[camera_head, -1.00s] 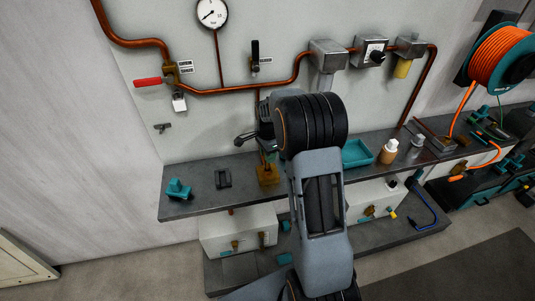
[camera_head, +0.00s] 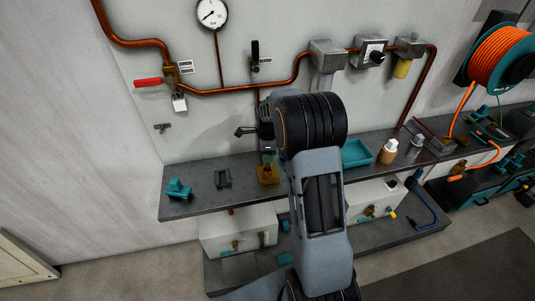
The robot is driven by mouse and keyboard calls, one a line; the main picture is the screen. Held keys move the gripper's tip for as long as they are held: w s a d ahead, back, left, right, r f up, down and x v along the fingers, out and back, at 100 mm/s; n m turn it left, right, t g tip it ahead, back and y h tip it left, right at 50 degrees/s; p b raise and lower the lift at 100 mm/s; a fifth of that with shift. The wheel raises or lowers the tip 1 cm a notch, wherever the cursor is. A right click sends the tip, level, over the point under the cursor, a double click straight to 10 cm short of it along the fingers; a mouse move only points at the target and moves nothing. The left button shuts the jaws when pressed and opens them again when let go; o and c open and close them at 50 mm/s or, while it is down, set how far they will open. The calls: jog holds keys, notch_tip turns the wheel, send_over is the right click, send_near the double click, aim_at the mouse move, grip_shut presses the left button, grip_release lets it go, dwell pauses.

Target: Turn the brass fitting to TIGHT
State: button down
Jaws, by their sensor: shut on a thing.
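The brass fitting (camera_head: 268,175) is a small yellow-brown piece on the grey bench, left of my arm. My gripper (camera_head: 267,160) reaches down onto its top from above and is shut on it. My wrist and forearm hide most of the fingers and the upper part of the fitting. No TIGHT mark can be read at this size, so how far the fitting is turned cannot be told.
On the bench (camera_head: 205,207) stand a teal clamp (camera_head: 179,189), a dark bracket (camera_head: 222,178), a teal tray (camera_head: 356,153) and a white-topped bottle (camera_head: 389,151). Copper pipes with a red-handled valve (camera_head: 148,82) and a gauge (camera_head: 212,13) run along the wall behind.

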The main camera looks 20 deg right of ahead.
jog(key=shift+s+f+m, duration=0.15)
jog(key=shift+f+m, duration=0.15)
jog(key=shift+f, duration=0.05)
jog(key=shift+f+m, duration=0.1)
jog(key=shift+m, duration=1.2)
jog(key=c, duration=1.1)
grip_release()
jog(key=shift+c, duration=0.2)
jog(key=o, duration=0.4)
jog(key=shift+r, duration=0.2)
jog(key=shift+w+r, duration=0.1)
jog(key=shift+w, duration=0.1)
jog(key=shift+r, duration=0.35)
notch_tip(320, 180, up, 13)
